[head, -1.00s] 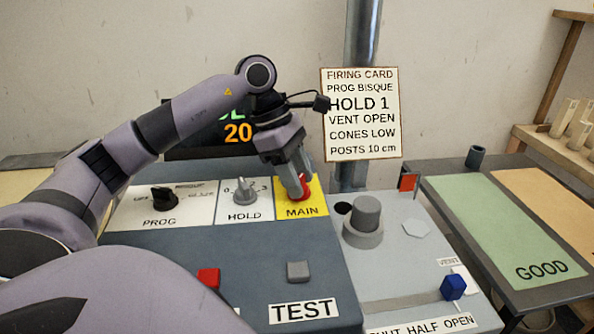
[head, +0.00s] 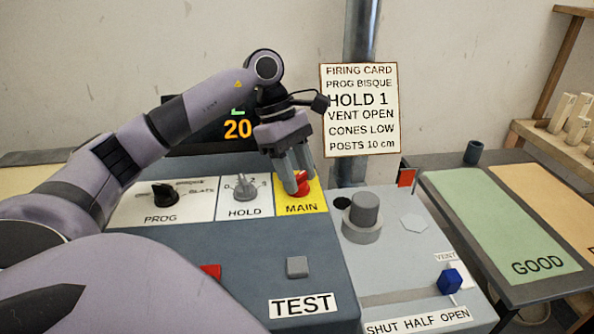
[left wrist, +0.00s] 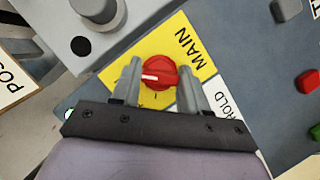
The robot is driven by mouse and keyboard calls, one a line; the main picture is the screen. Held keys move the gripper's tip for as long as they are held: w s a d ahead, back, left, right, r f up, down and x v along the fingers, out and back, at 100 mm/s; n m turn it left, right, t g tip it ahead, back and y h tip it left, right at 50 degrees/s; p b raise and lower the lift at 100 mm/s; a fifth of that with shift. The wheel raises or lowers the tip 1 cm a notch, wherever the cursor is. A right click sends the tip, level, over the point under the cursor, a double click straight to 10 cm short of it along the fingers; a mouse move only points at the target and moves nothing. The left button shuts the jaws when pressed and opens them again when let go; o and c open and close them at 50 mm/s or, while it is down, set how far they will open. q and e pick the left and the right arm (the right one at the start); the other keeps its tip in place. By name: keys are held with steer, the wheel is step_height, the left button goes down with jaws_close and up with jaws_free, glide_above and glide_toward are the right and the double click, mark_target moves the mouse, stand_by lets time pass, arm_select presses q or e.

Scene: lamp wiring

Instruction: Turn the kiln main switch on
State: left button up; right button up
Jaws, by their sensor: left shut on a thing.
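The kiln main switch is a red knob (head: 301,189) on the yellow MAIN plate (head: 318,203). My left gripper (head: 298,184) reaches down onto it and is shut on it. In the left wrist view the red knob (left wrist: 160,78) sits between the two grey fingers of the left gripper (left wrist: 160,66). The white mark on the knob points left in that view, towards the vent side of the panel. The fingers hide part of the knob in the head view. My right gripper is not in view.
The HOLD knob (head: 243,187) and the PROG knob (head: 165,194) stand to the left of MAIN. A grey TEST button (head: 297,266) and a red button (head: 211,271) lie nearer. A grey round post (head: 364,212) and the blue vent slider (head: 449,281) are at right.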

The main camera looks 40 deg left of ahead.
arm_select(q)
steer(key=shift+r, duration=0.1)
steer(key=o, duration=1)
steer(key=shift+o, duration=0.2)
steer(key=v, duration=0.7)
